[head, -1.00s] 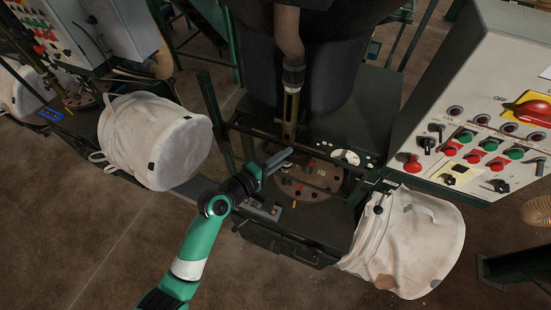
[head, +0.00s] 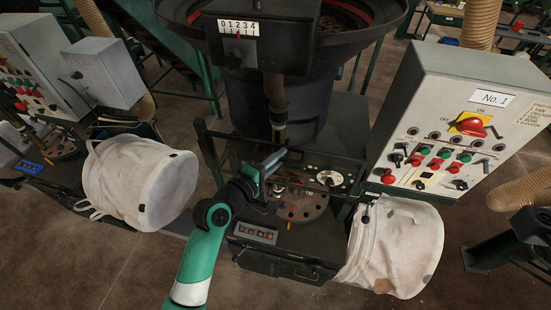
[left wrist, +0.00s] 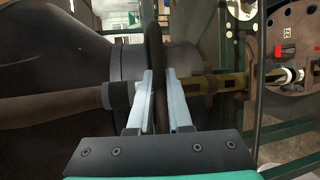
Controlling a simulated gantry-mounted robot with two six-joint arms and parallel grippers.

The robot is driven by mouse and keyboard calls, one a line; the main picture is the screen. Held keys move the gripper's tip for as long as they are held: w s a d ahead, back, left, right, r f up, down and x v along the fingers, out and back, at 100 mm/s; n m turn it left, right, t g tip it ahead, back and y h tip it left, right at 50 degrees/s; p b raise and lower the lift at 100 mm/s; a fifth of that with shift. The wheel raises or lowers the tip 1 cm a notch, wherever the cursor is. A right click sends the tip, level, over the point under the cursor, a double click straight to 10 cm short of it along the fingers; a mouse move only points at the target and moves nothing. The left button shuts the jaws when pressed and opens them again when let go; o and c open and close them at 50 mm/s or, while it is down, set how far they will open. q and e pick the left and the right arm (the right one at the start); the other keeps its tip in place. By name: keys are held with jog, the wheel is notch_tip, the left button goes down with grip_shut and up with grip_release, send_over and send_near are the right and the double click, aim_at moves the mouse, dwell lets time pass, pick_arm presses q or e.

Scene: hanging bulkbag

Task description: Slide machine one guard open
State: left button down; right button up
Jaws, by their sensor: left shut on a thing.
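Machine one has a dark round plate (head: 303,205) with small coloured parts on it, below a large black hopper (head: 285,100). A dark green guard frame (head: 212,160) with thin bars stands on its left and rear side. My left gripper (head: 274,160) reaches over the machine, up and left of the plate. In the left wrist view, its two pale fingers (left wrist: 158,82) are shut on a dark upright bar (left wrist: 154,45), which seems part of the guard. My right gripper is not in view.
The No. 1 control box (head: 455,130) with buttons and a red switch stands right. A brown tube (head: 275,98) drops from the hopper close behind my gripper. The floor in front is clear.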

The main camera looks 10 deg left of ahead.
pick_arm(q)
jog(key=c, duration=0.8)
grip_release()
jog(key=shift+c, duration=0.2)
jog(key=p+v, duration=0.1)
jog(key=v, duration=1)
jog(key=shift+s+a, duration=0.2)
jog(key=shift+s, duration=0.1)
